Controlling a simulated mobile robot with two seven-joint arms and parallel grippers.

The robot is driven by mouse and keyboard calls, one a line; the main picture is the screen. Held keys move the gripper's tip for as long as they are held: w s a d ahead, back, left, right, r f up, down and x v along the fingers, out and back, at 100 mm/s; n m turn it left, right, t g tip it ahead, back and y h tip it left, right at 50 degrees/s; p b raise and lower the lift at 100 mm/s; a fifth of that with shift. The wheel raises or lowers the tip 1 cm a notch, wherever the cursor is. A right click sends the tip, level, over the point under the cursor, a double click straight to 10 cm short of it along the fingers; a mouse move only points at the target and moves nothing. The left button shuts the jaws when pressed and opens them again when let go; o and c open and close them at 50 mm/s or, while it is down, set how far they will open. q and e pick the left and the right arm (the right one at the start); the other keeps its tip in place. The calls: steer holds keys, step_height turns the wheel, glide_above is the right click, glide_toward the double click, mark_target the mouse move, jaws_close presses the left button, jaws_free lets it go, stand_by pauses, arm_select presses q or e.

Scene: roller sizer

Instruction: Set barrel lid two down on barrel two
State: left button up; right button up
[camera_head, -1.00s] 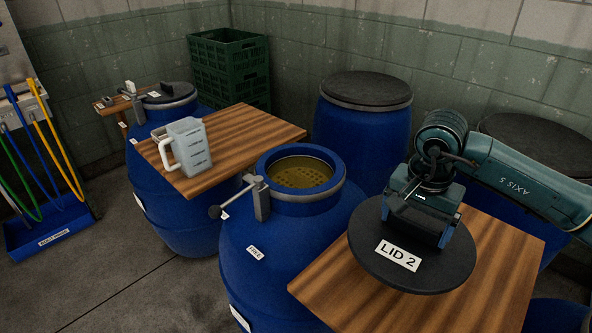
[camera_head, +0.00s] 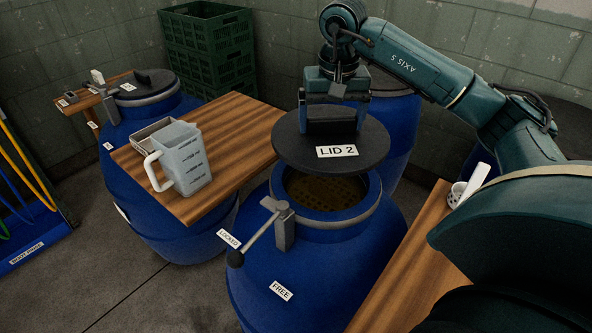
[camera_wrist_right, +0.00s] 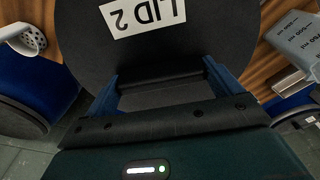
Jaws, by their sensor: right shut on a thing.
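The black round lid labelled LID 2 (camera_head: 290,152) hangs level in my right gripper (camera_head: 334,122), which is shut on the lid's raised grip. In the right wrist view the blue fingers of the gripper (camera_wrist_right: 165,90) close on the grip of the lid (camera_wrist_right: 180,40). Below the lid is an open blue barrel (camera_head: 260,285), with its round mouth partly visible and brown contents inside. The lid is above the back part of the mouth and appears apart from the rim. A lever clamp (camera_head: 284,226) sits on the barrel's front left, beside LOCKED and FREE labels. My left gripper is not in view.
A wooden board (camera_head: 215,200) on the left carries a grey measuring jug (camera_head: 187,160) and a tray. Another wooden board (camera_head: 400,275) on the right holds a white scoop (camera_head: 470,186). A closed barrel (camera_head: 150,85) and green crates (camera_head: 210,45) stand behind left.

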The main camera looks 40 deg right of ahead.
mark_target(331, 133)
step_height(331, 133, down, 5)
steer(key=shift+f, duration=0.1)
step_height(331, 133, down, 4)
steer(key=shift+f+p, duration=0.15)
steer(key=shift+p, duration=0.15)
steer(key=shift+w+f+b, duration=0.1)
steer(key=shift+f+b, duration=0.3)
steer(key=shift+f, duration=0.1)
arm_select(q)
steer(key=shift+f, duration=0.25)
arm_select(e)
steer(key=shift+f, duration=0.25)
steer(key=o, duration=0.9)
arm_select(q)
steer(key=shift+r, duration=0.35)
arm_select(e)
steer(key=shift+o, duration=0.2)
